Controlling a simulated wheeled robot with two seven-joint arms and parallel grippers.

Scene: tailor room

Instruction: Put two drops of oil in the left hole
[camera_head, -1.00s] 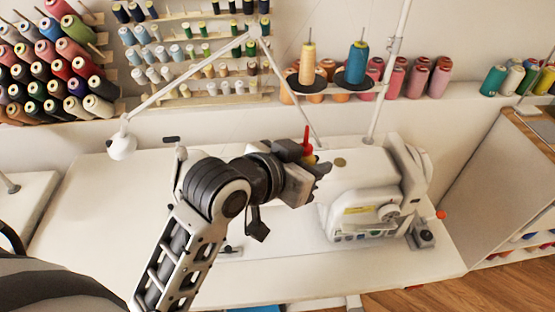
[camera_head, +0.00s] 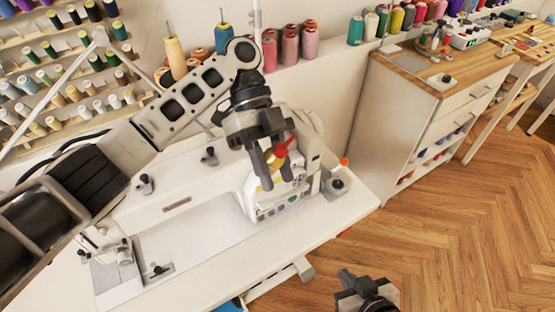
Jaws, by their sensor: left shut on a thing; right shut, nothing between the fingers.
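My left gripper (camera_head: 272,168) hangs over the right end of the white sewing machine (camera_head: 262,208). It is shut on an oil bottle with a red tip (camera_head: 283,148), whose body is mostly hidden by the fingers. The red tip points up and to the right, so the bottle is tilted. The machine's top is partly covered by my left arm and gripper, and I cannot make out the left hole. My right gripper (camera_head: 347,279) is shut and empty at the bottom of the view, over the floor to the right of the table.
The white sewing table (camera_head: 215,262) holds the machine. Thread cones (camera_head: 290,46) stand on the ledge behind. A wooden-topped cabinet (camera_head: 440,85) is at the right, with open floor (camera_head: 450,240) in front.

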